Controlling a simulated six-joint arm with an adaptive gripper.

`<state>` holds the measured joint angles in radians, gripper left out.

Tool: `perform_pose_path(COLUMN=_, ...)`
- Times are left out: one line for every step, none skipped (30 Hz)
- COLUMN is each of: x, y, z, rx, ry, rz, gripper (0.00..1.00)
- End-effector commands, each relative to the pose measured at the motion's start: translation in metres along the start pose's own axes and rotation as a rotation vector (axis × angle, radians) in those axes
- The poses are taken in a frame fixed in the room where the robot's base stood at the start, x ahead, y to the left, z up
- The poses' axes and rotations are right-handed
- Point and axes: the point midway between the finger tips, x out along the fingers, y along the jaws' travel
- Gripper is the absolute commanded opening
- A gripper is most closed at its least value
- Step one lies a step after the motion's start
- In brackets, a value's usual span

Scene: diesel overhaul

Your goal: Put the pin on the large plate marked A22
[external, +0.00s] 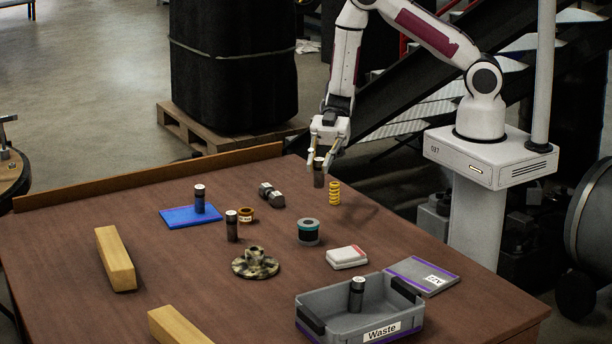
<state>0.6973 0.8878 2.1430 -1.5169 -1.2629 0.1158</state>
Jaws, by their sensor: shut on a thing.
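My gripper (320,163) is shut on a dark pin (319,179) with a light top, held upright above the far side of the table. The large grey plate (412,267) with a purple stripe and a white A22 label lies flat at the right edge of the table, with nothing on it. It is to the right of and nearer the camera than my gripper. Similar dark pins stand on a blue plate (177,217), on the bare table (232,228) and inside the grey Waste bin (311,304).
A yellow spring (334,194) stands close to the held pin. A dark-and-teal ring part (308,232), a red-and-white block (347,257), a mottled flange (255,263), a brass ring (246,215), a dark bolt-like part (272,194) and wooden blocks (115,260) occupy the table.

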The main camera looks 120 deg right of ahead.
Motion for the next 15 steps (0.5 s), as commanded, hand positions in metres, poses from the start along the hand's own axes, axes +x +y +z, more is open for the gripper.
perform_pose_path(x=0.000, y=0.000, z=0.000, rx=0.000, ry=0.001, rz=0.000, gripper=0.00)
perform_pose_path(x=0.000, y=0.000, z=0.000, rx=0.000, ry=0.001, rz=0.000, gripper=0.00)
perform_pose_path(x=0.000, y=0.000, z=0.000, rx=0.000, ry=0.001, rz=0.000, gripper=0.00)
perform_pose_path(x=0.000, y=0.000, z=0.000, rx=0.000, ry=0.001, rz=0.000, gripper=0.00)
perform_pose_path(x=0.000, y=0.000, z=0.000, rx=0.000, ry=0.001, rz=0.000, gripper=0.00)
perform_pose_path(x=0.001, y=0.000, z=-0.001, rx=-0.001, ry=0.001, rz=-0.002, gripper=0.00)
perform_pose_path(x=0.001, y=-0.001, z=-0.001, rx=-0.001, ry=0.001, rz=-0.003, gripper=0.00)
perform_pose_path(x=0.002, y=-0.002, z=-0.001, rx=-0.002, ry=0.001, rz=-0.005, gripper=0.00)
perform_pose_path(x=0.004, y=-0.003, z=-0.001, rx=-0.003, ry=0.001, rz=-0.009, gripper=0.00)
perform_pose_path(x=0.005, y=-0.004, z=-0.002, rx=-0.004, ry=0.001, rz=-0.013, gripper=0.00)
perform_pose_path(x=0.007, y=-0.005, z=-0.003, rx=-0.006, ry=0.001, rz=-0.018, gripper=0.00)
perform_pose_path(x=0.010, y=-0.008, z=-0.003, rx=-0.008, ry=0.001, rz=-0.025, gripper=0.00)
perform_pose_path(x=0.013, y=-0.010, z=-0.004, rx=-0.010, ry=0.001, rz=-0.031, gripper=0.00)
perform_pose_path(x=0.015, y=-0.012, z=-0.005, rx=-0.012, ry=0.001, rz=-0.038, gripper=0.00)
perform_pose_path(x=0.020, y=-0.016, z=-0.006, rx=-0.016, ry=0.001, rz=-0.050, gripper=0.00)
